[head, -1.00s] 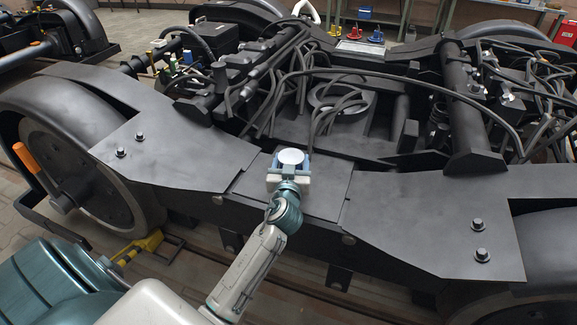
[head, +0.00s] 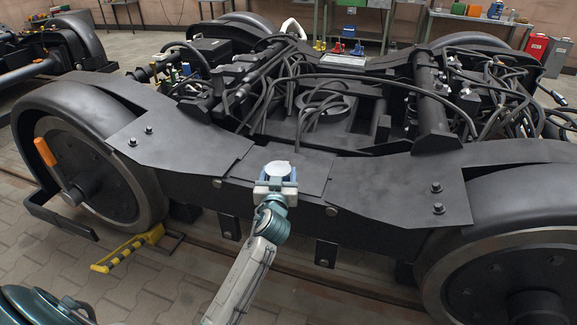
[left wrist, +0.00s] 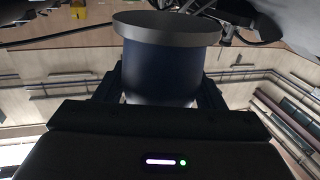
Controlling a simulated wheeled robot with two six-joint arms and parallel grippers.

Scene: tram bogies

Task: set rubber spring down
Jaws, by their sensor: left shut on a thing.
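The rubber spring (head: 279,170) is a short blue cylinder with a pale grey round top plate. My left gripper (head: 277,181) is shut on it and holds it upright at the near edge of the bogie's dark flat middle plate (head: 308,160). I cannot tell whether the spring touches the plate. In the left wrist view the spring (left wrist: 170,72) stands between the two fingers, its wide grey end plate at the top of the picture. My right gripper is not in view.
The black bogie frame (head: 390,180) spans the view, with wheels at both ends and cables (head: 375,85) behind the plate. A yellow-black wheel chock (head: 127,250) lies on the paved floor at left. Red and grey canisters (head: 536,45) stand at the back right.

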